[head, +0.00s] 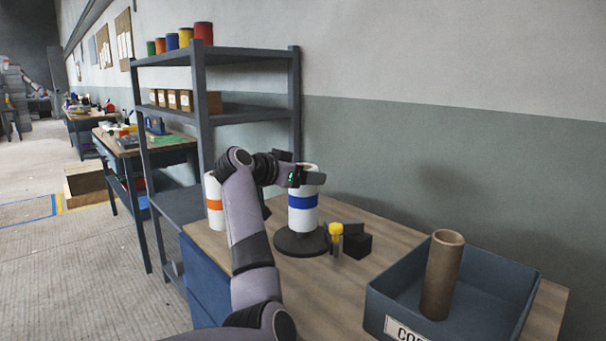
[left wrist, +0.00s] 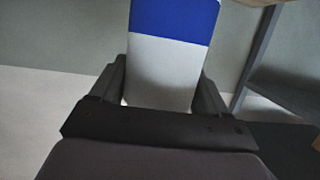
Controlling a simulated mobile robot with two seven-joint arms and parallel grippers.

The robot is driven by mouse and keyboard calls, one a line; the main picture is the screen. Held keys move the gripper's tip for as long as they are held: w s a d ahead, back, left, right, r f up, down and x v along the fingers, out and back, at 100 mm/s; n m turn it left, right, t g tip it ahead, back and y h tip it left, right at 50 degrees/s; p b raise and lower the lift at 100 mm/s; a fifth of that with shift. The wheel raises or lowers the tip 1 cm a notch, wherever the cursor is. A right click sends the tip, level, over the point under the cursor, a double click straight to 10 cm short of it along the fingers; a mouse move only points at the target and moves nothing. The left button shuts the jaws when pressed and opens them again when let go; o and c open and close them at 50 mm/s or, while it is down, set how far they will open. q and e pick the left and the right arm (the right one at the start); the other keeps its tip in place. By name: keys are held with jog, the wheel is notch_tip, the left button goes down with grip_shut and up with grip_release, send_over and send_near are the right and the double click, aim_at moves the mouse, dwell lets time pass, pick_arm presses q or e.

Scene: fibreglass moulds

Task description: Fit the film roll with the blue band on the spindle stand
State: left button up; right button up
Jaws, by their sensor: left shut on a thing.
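The film roll with the blue band (head: 302,219) is white and upright, right over the round dark base of the spindle stand (head: 291,247). Its lower end looks at or very near the base; I cannot tell whether it touches, and the spindle itself is hidden. My left gripper (head: 308,177) is shut on the roll's upper part. In the left wrist view the roll (left wrist: 165,75) lies between the two dark fingers (left wrist: 163,90), with its blue band beyond them. My right gripper is not in view.
A white roll with an orange band (head: 215,205) stands left, partly behind my arm. A yellow-topped item (head: 336,232) and a black block (head: 358,245) sit right of the stand. A blue bin (head: 490,300) holds a cardboard core (head: 441,275). A grey shelf (head: 203,110) rises behind.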

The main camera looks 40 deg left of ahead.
pick_arm(q)
jog(key=shift+f, duration=0.2)
jog(key=shift+f+b, duration=0.6)
jog(key=shift+f, duration=0.3)
jog(key=o, duration=1.8)
